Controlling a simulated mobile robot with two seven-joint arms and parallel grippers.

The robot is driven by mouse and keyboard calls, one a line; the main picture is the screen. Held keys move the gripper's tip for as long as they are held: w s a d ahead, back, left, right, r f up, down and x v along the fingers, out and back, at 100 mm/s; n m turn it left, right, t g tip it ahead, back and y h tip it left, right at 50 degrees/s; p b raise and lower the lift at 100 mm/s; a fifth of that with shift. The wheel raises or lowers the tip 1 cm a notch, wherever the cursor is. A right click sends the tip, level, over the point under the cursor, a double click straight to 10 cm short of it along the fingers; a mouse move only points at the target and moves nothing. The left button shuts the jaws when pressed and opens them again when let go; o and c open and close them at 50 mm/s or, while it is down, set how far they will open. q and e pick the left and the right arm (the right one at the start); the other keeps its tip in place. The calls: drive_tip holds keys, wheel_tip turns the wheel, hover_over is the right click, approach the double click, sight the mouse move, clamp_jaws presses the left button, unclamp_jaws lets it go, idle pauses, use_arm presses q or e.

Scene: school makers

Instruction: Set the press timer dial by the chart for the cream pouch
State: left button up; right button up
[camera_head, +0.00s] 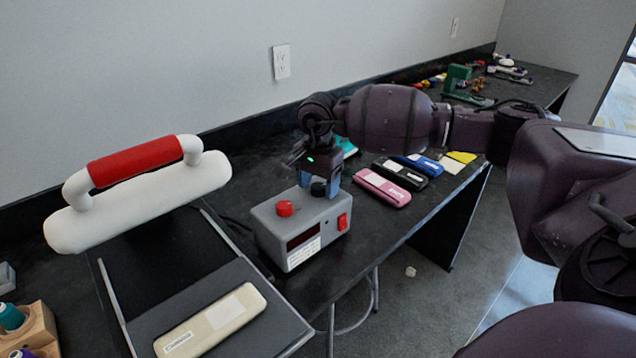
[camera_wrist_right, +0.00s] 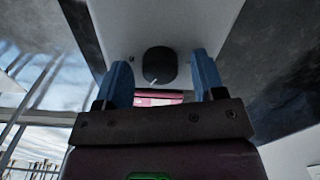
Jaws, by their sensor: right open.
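The grey timer box (camera_head: 300,225) stands on the black bench with a red knob (camera_head: 285,208) and a black dial (camera_head: 319,188) on top. My right gripper (camera_head: 318,182) points down over the black dial. The cream pouch (camera_head: 212,322) lies on the lower plate of the open press (camera_head: 180,290). A white label is on the box's front, too small to read. My left gripper is out of view.
A red switch (camera_head: 342,222) is on the box's side. The press's white lid with a red handle (camera_head: 137,160) is raised at left. Pink (camera_head: 382,188), black (camera_head: 400,172) and blue (camera_head: 419,163) pouches lie behind the box to the right. Thread spools (camera_head: 14,322) stand at lower left.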

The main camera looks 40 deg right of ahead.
drive_tip(key=c, duration=0.9)
